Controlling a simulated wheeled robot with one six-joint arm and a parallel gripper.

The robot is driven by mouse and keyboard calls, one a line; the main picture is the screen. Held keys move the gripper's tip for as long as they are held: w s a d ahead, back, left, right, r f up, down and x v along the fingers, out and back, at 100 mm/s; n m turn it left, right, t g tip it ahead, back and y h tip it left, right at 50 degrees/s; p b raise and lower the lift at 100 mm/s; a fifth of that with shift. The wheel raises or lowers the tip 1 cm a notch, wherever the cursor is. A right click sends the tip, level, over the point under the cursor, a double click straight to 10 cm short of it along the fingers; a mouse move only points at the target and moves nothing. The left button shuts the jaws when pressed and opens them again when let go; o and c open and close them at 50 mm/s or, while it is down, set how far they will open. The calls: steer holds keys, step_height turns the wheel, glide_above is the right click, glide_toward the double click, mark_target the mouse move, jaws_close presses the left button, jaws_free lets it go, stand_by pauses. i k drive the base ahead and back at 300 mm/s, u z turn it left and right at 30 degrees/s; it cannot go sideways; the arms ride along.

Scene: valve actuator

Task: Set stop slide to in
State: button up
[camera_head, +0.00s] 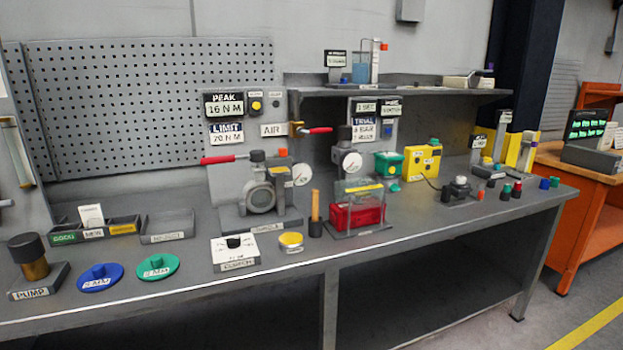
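No part that I can surely name as the stop slide stands out; its label is too small to read, so I cannot tell whether it is in or out. The grey valve actuator (259,197) stands mid-bench with a red lever and a round gauge (301,174). To its right a clear-covered box with a red body (357,215) stands on the bench. Further right is a small grey device with a dark knob (459,187). My gripper is not in view.
The grey bench (190,292) holds a PUMP block (37,279), blue (100,277) and green (158,266) discs, a white CLUTCH plate (235,252) and a yellow button (291,240). A shelf (400,90) overhangs the back. An orange table (575,167) stands at right.

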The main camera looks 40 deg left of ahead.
mark_target(282, 153)
steer(key=u, duration=0.15)
steer(key=i, duration=0.7)
steer(key=u, duration=1.05)
steer(key=i, duration=0.7)
steer(key=u, duration=0.85)
